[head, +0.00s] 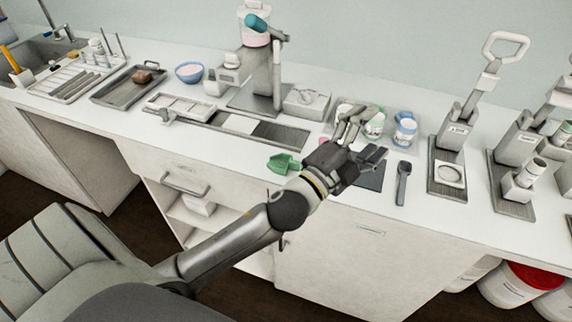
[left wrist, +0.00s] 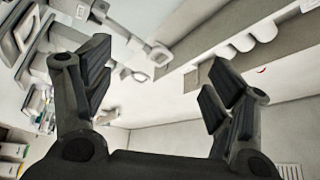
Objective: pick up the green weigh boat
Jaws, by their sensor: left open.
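The green weigh boat (head: 284,164) lies on the white counter near its front edge in the head view, left of my left gripper. My left gripper (head: 368,138) is open and empty, raised over the counter to the right of the weigh boat. In the left wrist view its open fingers (left wrist: 155,85) frame only the room, the wall and shelving; the weigh boat does not show there. My right gripper is in neither view.
A dark mat (head: 371,178) and a black scoop-like tool (head: 402,183) lie right of the weigh boat. Jars (head: 404,130) stand behind the gripper. A grey tray (head: 255,131) lies behind the boat. A lever press (head: 450,145) stands farther right.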

